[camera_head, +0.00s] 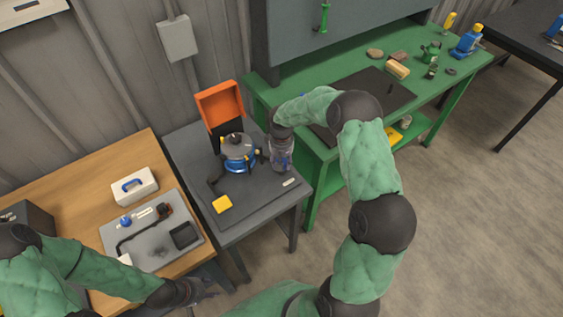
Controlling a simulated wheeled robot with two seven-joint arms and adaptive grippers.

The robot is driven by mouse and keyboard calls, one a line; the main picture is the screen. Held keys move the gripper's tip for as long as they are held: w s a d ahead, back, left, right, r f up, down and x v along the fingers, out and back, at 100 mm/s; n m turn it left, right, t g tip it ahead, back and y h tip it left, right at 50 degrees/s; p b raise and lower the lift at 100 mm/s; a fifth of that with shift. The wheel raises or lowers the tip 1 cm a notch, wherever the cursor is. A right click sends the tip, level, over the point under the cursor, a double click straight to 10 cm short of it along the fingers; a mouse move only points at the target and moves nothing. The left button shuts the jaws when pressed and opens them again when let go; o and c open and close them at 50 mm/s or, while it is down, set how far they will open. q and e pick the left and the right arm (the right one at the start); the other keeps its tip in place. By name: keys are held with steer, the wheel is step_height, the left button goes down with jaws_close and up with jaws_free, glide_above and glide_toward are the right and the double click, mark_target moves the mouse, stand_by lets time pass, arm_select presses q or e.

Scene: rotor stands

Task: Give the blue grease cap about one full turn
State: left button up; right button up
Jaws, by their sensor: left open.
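A small blue round piece (126,220), which looks like the grease cap, sits at the left rear of a grey plate (155,250) on the wooden table. My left gripper (208,289) is open and empty, low in front of the wooden table's right corner, well apart from the cap. My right gripper (281,158) points down over the dark table, close beside a silver and blue rotor stand (238,160). I cannot tell whether its fingers are open, shut or touching the stand.
The grey plate also holds a black hooked part, a dark square tray (185,236) and a white label. A white box with a blue handle (135,186) stands behind it.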

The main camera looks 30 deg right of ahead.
stand_by(0.3)
steer(key=o, duration=1.1)
steer(key=shift+o, duration=0.2)
steer(key=shift+r, duration=0.55)
step_height(320, 180, up, 11)
steer(key=shift+f, duration=0.1)
